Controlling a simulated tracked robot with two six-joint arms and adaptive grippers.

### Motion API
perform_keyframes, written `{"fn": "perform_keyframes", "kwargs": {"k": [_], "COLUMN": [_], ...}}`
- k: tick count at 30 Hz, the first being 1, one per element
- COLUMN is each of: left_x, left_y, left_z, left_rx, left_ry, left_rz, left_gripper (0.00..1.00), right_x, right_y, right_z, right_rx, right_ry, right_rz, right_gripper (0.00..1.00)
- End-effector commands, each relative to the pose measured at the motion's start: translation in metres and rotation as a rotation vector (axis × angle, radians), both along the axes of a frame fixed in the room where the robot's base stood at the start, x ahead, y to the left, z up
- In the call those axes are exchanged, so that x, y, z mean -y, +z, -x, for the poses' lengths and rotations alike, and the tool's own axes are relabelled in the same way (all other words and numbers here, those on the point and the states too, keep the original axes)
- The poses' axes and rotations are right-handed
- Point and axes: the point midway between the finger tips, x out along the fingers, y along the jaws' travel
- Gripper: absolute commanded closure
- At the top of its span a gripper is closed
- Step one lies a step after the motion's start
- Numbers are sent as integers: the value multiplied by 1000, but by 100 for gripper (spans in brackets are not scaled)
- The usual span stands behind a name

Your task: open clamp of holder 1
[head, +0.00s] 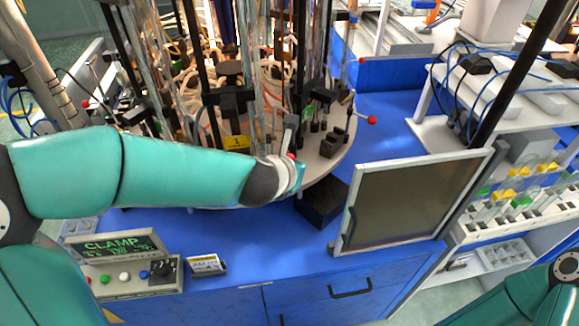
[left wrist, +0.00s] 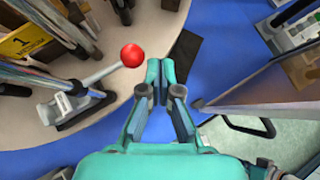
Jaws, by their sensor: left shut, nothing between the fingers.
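Holder 1 is marked by a yellow sign with a 1 (head: 236,142), which also shows in the left wrist view (left wrist: 24,42). Its clamp (left wrist: 68,104) is a grey metal body at the round plate's edge, with a lever ending in a red ball (left wrist: 132,55). My left gripper (left wrist: 160,70) is shut and empty. Its fingertips are beside the red ball, to its right in the left wrist view, with a small gap visible. In the head view my left gripper (head: 297,172) largely hides the ball and part of the clamp. My right gripper is out of view.
The round plate (head: 335,155) carries glass tubes and black rods. A black box (head: 322,203) and a framed dark panel (head: 405,205) stand on the blue table (head: 235,240). A control box labelled CLAMP (head: 118,245) is front left. Other red-ball levers (head: 371,120) stick out.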

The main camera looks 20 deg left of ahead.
Motion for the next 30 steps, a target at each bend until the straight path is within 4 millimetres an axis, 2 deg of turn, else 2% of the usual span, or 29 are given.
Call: {"fn": "perform_keyframes", "kwargs": {"k": [11,19,21,30], "left_x": [3,28,36,65], "left_y": [-2,-13,5,43], "left_z": [2,24,32,70], "left_rx": [0,1,4,2], "left_ry": [-1,-7,-8,-7], "left_rz": [0,1,2,1], "left_gripper": [100,100,100,100], "right_x": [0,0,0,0], "right_y": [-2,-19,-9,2], "right_z": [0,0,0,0], "right_rx": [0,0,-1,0], "right_ry": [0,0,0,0], "right_rz": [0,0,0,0], "right_gripper": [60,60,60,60]}}
